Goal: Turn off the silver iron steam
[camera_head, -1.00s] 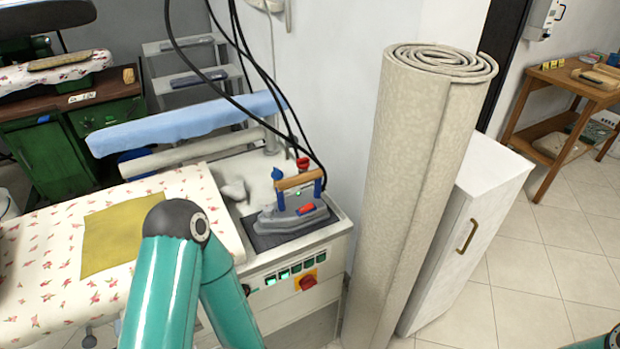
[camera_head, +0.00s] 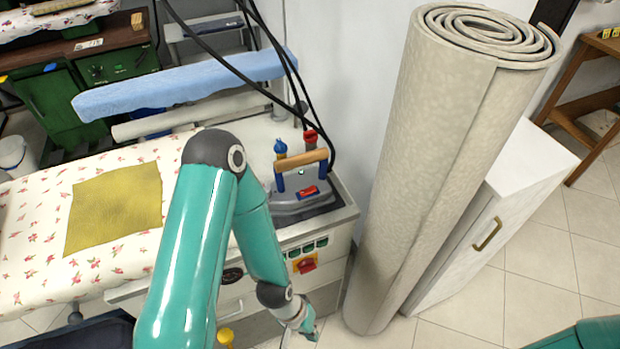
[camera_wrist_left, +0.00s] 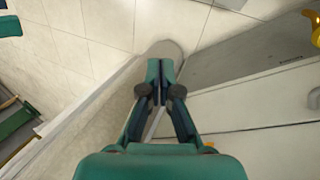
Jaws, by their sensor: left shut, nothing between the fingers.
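The silver iron (camera_head: 300,190) with its wooden handle (camera_head: 302,159) rests on a dark pad at the right end of the ironing station. A red switch (camera_head: 309,191) shows on its side. My left gripper (camera_head: 310,333) is low in front of the station, below the red knob, near the floor. In the left wrist view the left gripper (camera_wrist_left: 160,65) is shut and empty, pointing toward the floor. My right gripper is out of view.
A tall rolled carpet (camera_head: 430,180) stands right of the station, beside a white cabinet (camera_head: 500,215). A flowered ironing board (camera_head: 35,225) with a yellow cloth (camera_head: 115,208) lies to the left. Black cables hang above the iron.

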